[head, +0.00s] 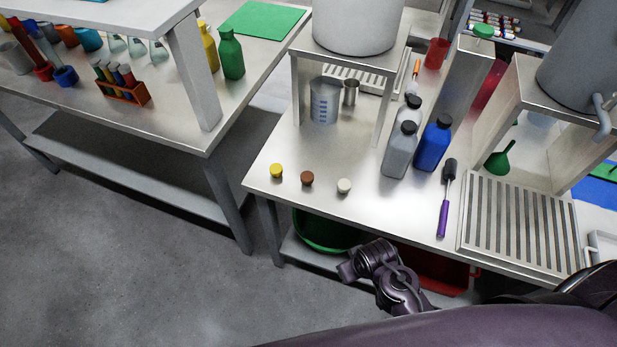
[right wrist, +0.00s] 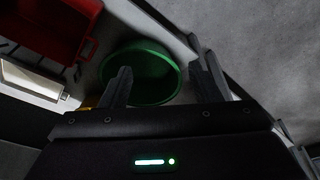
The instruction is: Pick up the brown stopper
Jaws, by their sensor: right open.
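The brown stopper (head: 307,178) stands on the steel table near its front left edge in the head view. It sits between a yellow stopper (head: 276,170) on its left and a white stopper (head: 344,186) on its right, apart from both. My right gripper (right wrist: 163,68) shows in the right wrist view with its two fingers wide apart and nothing between them. Behind the fingers is a green tub, and no stopper shows clearly there. In the head view one of my arm links shows below the table front, but no gripper fingers are visible. My left gripper is in neither view.
The green tub (head: 325,236) and a red tub (head: 432,272) are under the table. Grey and blue bottles (head: 433,144) and a purple-handled tool (head: 444,205) stand or lie right of the stoppers. A beaker (head: 324,102) is behind. The tabletop around the stoppers is clear.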

